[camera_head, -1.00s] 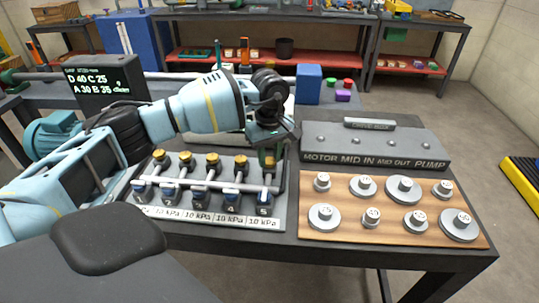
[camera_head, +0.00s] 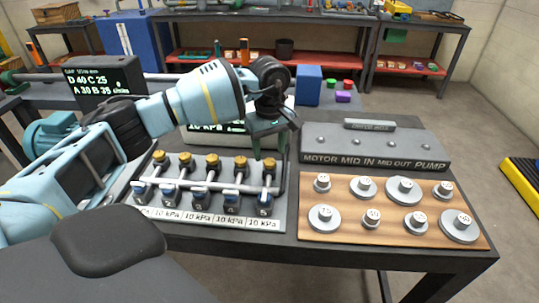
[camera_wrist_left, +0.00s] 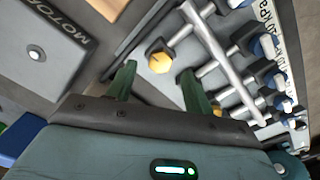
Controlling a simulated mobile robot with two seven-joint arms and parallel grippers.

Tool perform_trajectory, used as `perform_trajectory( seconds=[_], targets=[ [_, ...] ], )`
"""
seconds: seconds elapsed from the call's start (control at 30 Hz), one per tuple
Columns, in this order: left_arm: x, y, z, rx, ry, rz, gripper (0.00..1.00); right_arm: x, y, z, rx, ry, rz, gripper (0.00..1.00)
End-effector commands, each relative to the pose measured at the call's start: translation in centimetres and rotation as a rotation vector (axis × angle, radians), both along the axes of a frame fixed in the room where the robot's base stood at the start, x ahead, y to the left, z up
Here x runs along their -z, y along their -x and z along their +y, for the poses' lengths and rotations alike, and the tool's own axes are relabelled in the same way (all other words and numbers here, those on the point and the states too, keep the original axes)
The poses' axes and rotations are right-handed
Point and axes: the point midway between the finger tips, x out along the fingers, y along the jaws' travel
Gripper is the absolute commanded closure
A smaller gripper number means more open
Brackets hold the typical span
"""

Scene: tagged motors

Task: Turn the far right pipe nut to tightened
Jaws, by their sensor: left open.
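The far right pipe nut (camera_head: 269,165) is a brass-yellow cap at the right end of the row on the pipe panel (camera_head: 274,209). My left gripper (camera_head: 270,152) is open just above it, fingers pointing down and spread. In the left wrist view the yellow nut (camera_wrist_left: 160,57) lies between and just beyond the two green fingers of the left gripper (camera_wrist_left: 159,68), with gaps on both sides. It does not look gripped. The other brass nuts (camera_head: 212,160) stand to its left, above blue-handled valves (camera_head: 231,203). My right gripper is not in view.
A display (camera_head: 205,138) is behind the panel, partly hidden by my arm.

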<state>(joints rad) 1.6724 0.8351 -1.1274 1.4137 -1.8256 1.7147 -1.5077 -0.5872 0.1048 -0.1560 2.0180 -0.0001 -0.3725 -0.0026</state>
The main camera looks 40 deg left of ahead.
Motion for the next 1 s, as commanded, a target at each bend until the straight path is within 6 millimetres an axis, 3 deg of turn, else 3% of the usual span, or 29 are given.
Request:
perform_trajectory(
  seconds=[0.1, 0.33, 1.0],
  targets=[
    [-2.1, -0.1, 0.0, 0.000, 0.000, -0.002, 0.48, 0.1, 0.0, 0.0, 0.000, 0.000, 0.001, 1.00],
    [-4.4, 0.0, 0.0, 0.000, 0.000, 0.000, 0.48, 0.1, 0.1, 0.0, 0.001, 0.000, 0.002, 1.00],
    [-4.8, 0.0, 0.0, 0.000, 0.000, 0.001, 0.48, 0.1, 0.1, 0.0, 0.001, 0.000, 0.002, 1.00]
  ],
)
